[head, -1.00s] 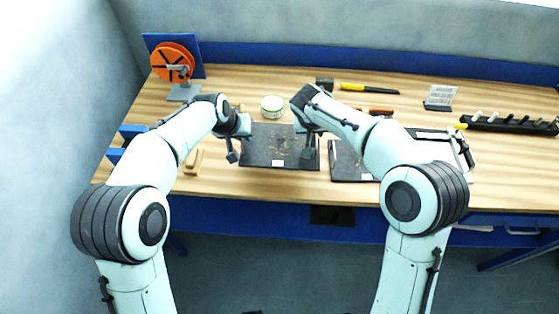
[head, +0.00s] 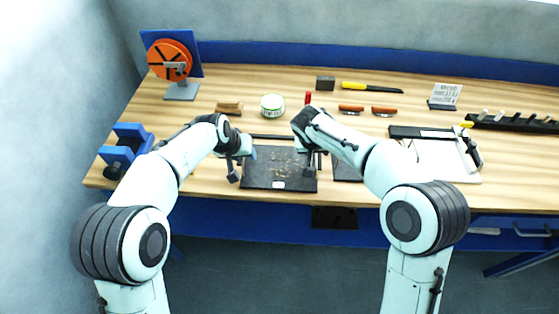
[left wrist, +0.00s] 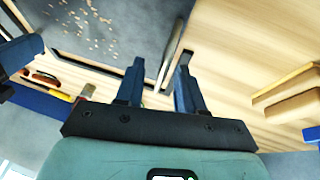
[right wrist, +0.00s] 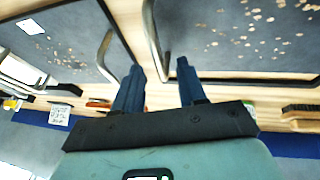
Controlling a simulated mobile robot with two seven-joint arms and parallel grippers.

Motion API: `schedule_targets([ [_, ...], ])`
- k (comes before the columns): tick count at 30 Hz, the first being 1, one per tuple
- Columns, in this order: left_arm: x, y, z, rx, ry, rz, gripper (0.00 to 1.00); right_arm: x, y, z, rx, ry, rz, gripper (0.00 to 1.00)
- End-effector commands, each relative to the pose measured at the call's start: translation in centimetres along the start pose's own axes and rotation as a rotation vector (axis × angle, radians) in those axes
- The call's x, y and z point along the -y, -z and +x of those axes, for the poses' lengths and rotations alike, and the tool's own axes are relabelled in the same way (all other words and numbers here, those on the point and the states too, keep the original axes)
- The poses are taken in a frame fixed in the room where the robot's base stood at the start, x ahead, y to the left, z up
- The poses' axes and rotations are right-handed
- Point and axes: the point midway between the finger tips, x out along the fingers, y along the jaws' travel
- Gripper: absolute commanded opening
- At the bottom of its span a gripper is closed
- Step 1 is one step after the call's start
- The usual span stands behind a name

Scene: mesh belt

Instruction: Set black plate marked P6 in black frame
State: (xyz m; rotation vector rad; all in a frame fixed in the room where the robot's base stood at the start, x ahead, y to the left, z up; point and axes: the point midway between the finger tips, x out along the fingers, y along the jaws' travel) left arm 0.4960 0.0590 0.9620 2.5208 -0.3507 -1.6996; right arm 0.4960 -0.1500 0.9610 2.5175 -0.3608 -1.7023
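A dark, speckled plate (head: 272,168) with a small white label lies near the table's front edge; the label is too small to read. A thin black bar (head: 268,137), possibly part of the black frame, lies behind it with a strip of wood between. My left gripper (head: 244,160) is at the plate's left side, its fingers apart around a metal handle (left wrist: 168,65). The wrist views show gaps between fingers and handles. How the plate sits in a frame is unclear.
A second dark plate (head: 346,168) is beside it, partly hidden by my right arm. A pale board (head: 440,158) with a black bar is at right. A round tin (head: 272,105), a wooden block (head: 229,108) and red-handled tools (head: 384,111) lie behind. A blue vise (head: 125,145) stands left.

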Motion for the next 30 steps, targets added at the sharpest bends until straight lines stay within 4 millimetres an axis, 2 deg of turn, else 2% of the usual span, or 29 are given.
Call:
schedule_targets([
  [5, -0.1, 0.0, -0.3, -0.001, -0.001, 0.0, 0.38, 0.1, 0.0, -0.1, -0.001, 0.003, -0.002, 0.41],
  [8, -0.1, 0.1, -1.5, -0.003, -0.002, 0.001, 0.38, 0.2, 0.0, -0.1, -0.001, 0.004, -0.002, 0.41],
  [21, 0.0, 0.1, -10.2, -0.002, -0.002, 0.001, 0.38, 0.2, 0.0, -0.1, -0.001, 0.005, -0.003, 0.41],
  [25, 0.0, 0.1, -11.4, 0.0, 0.0, 0.0, 0.38, 0.2, 0.0, -0.1, -0.001, 0.005, -0.003, 0.41],
  [30, 0.0, 0.1, -12.0, 0.0, 0.0, 0.0, 0.38, 0.3, 0.0, -0.9, -0.003, 0.005, -0.003, 0.41],
])
